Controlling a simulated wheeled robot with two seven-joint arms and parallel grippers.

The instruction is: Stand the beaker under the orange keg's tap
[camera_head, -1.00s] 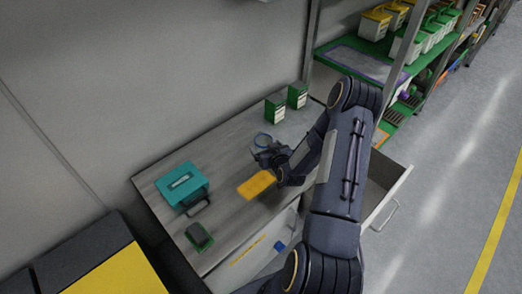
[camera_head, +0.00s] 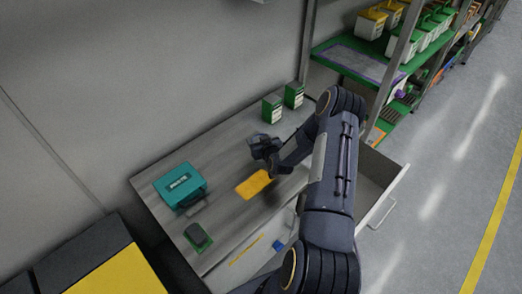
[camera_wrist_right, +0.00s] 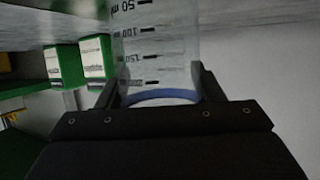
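The clear beaker (camera_wrist_right: 160,45) with black volume marks and a blue rim fills the space between the fingers of my right gripper (camera_wrist_right: 158,88) in the right wrist view. The fingers are on both sides of it near the rim and appear closed on it. In the head view my right gripper (camera_head: 265,150) is above the worktop, behind the orange pad; the beaker cannot be made out there. I cannot make out an orange keg or its tap in either view. My left gripper is out of view.
On the worktop (camera_head: 225,160) are two green-and-white boxes (camera_head: 272,110), a teal case (camera_head: 181,186), an orange pad (camera_head: 254,184) and a dark green-edged item (camera_head: 198,236). A drawer (camera_head: 378,190) stands open at right. Stocked shelves (camera_head: 350,62) stand behind it.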

